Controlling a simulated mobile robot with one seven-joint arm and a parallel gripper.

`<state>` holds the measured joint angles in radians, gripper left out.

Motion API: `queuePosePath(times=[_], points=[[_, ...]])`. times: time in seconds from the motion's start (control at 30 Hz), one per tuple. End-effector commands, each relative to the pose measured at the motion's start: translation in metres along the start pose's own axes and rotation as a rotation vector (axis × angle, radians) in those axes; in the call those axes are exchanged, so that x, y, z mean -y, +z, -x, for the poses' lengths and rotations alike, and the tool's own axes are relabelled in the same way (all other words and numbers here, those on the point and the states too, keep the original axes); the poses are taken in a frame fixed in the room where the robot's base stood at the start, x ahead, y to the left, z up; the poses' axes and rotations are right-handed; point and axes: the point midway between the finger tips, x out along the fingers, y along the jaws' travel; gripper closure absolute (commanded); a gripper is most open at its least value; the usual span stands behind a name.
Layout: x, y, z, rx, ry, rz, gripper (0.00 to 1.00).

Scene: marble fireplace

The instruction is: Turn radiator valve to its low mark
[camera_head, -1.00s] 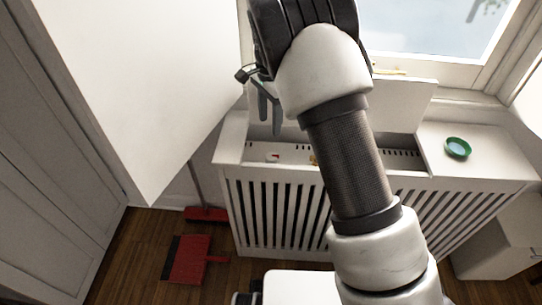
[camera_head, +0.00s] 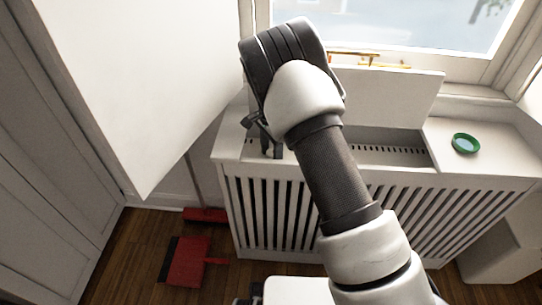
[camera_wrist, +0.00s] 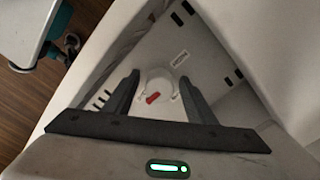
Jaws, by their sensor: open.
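The radiator valve (camera_wrist: 159,80) is a white round knob with a red pointer (camera_wrist: 153,98), seen in the wrist view inside a pale recess. The pointer is angled toward the lower left of that view. A small white label (camera_wrist: 181,58) with dark print, too small to read, sits above and right of the knob. My gripper (camera_wrist: 158,88) is open, with one dark finger on each side of the knob; I cannot tell whether they touch it. In the head view my gripper (camera_head: 271,147) points down into the left part of the cover's open top, and the valve is hidden.
The white slatted radiator cover (camera_head: 262,210) has its lid (camera_head: 405,98) raised against the window side. A green dish (camera_head: 465,143) stands on its right top. A white panel (camera_head: 140,90) is close on the left. A red dustpan (camera_head: 187,262) lies on the floor.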

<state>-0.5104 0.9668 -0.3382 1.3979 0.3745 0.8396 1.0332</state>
Motion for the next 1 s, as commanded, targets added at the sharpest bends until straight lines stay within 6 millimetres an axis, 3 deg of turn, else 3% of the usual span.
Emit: queuePosePath(times=[0.27,0.53,1.0], points=[[0.0001,0.0001,-0.0015,0.000,0.000,0.000,0.49],[0.0002,0.0002,-0.0013,0.000,0.000,0.000,0.91],[-0.0007,0.0004,-0.0001,0.003,0.000,0.124,0.90]])
